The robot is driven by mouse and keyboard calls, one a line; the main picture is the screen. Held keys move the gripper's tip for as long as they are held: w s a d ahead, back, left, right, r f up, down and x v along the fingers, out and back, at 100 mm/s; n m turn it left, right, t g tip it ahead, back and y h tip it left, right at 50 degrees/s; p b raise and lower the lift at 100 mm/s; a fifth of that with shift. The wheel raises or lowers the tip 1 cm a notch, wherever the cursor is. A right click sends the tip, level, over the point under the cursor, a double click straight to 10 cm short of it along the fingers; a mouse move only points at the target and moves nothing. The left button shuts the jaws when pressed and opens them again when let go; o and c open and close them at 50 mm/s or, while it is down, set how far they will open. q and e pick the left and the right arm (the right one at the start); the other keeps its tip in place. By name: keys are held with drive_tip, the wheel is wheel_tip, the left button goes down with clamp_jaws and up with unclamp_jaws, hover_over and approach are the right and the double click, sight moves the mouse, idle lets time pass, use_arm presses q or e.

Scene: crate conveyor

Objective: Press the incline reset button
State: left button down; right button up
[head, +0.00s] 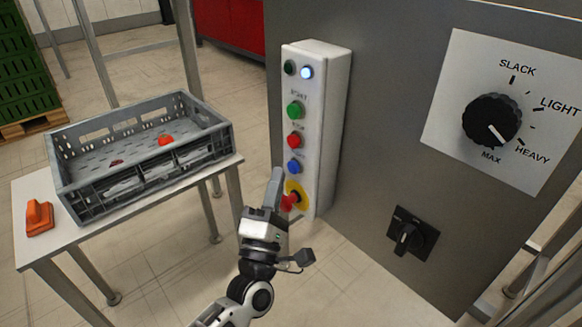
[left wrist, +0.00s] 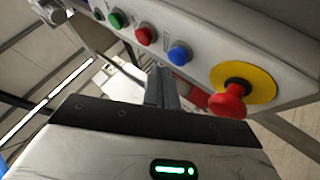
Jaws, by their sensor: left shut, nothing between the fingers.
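A white control box (head: 320,135) is fixed to the side of the grey cabinet. It carries a green button (head: 295,109), a red button (head: 294,140), a blue button (head: 293,166) and a red mushroom knob (head: 289,201) on a yellow disc. The small labels are too blurred to read surely. The blue button also shows in the left wrist view (left wrist: 179,53). My left gripper (head: 276,176) is shut and empty, its fingertips just left of the blue button and apparently apart from it. The fingers (left wrist: 163,86) point up toward the box in the wrist view. My right gripper is not in view.
The mushroom knob (left wrist: 231,102) sits close to the right of my fingers. A grey crate (head: 95,195) with red items stands on a white table (head: 30,255) beside an orange object (head: 39,217). A dial (head: 491,120) and black switch (head: 408,238) are on the cabinet.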

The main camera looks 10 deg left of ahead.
use_arm(q)
drive_tip(key=shift+w, duration=0.1)
drive_tip(key=shift+w+d, duration=0.25)
drive_tip(key=shift+d, duration=0.05)
drive_tip(key=shift+w+d+b, duration=0.25)
drive_tip(key=shift+w+b, duration=0.1)
drive_tip(key=shift+b, duration=0.05)
idle(0.7)
drive_tip(key=shift+s+a, duration=0.1)
drive_tip(key=shift+s, duration=0.05)
drive_tip(key=shift+s+a+p, duration=0.3)
drive_tip(key=shift+s+a, duration=0.1)
drive_tip(key=shift+s, duration=0.15)
drive_tip(key=shift+s+a+p, duration=0.4)
drive_tip(key=shift+s+a, duration=0.4)
drive_tip(key=shift+s, duration=0.2)
drive_tip(key=shift+s+a+p, duration=0.35)
drive_tip(key=shift+s+a, duration=0.4)
drive_tip(key=shift+s, duration=0.25)
